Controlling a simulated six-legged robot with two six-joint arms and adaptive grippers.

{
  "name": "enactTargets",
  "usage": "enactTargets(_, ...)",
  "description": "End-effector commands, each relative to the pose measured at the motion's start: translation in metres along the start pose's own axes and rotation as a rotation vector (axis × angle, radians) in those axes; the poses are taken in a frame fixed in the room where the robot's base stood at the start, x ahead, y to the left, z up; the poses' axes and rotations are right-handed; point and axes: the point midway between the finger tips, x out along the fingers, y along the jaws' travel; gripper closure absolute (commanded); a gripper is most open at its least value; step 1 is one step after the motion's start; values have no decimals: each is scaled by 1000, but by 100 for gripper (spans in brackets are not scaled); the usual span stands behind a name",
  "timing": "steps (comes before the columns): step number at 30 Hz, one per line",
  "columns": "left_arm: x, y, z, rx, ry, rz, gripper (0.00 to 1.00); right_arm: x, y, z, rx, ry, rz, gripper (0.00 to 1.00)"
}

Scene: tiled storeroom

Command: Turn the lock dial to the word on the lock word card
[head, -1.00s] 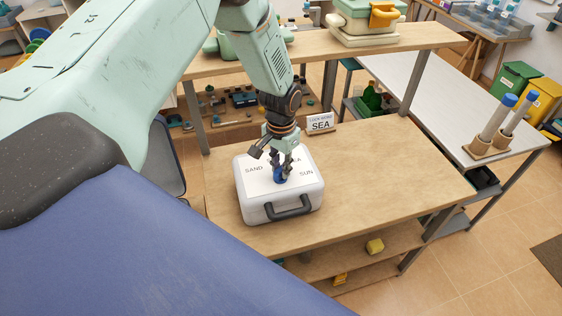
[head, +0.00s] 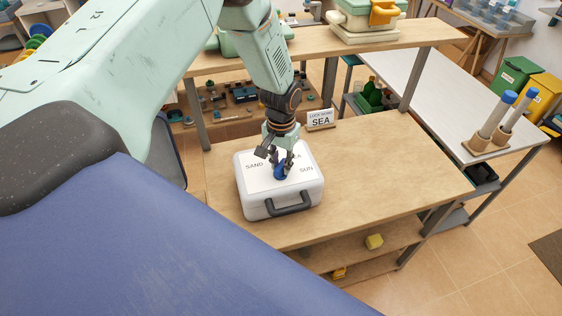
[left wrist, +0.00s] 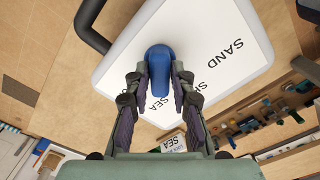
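A white case (head: 256,207) with a dark handle lies on the wooden table. Its lid bears SAND at left, SUN at right and a partly hidden word at the back. The blue lock dial (head: 281,172) is on the lid. The lock word card (head: 320,121) behind the case reads SEA. My left gripper (head: 282,166) reaches down onto the dial. In the left wrist view its two fingers lie against both sides of the blue dial (left wrist: 159,62), closed on it. The dial's lower end there lies near lid letters reading SEA. My right gripper is not in view.
The wooden table (head: 400,170) is clear right of the case. A raised shelf (head: 330,58) runs behind it, with a pale green box (head: 365,22) on top. A white side table (head: 440,85) at right holds blue-capped tubes (head: 498,112).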

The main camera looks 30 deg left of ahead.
Motion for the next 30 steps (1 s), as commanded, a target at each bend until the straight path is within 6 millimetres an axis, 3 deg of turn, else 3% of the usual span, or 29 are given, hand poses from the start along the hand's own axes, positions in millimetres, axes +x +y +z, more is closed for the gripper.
enactTargets(6, 0, 0, 0, 0, -1, 0, 57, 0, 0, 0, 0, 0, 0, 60)
enactTargets(17, -5, 0, 0, 0, -1, 1, 57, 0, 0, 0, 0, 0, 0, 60)
enactTargets(20, -18, 0, -1, -1, 2, 2, 57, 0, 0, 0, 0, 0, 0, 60)
enactTargets(30, -86, 0, -1, 0, 3, 1, 57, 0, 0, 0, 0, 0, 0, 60)
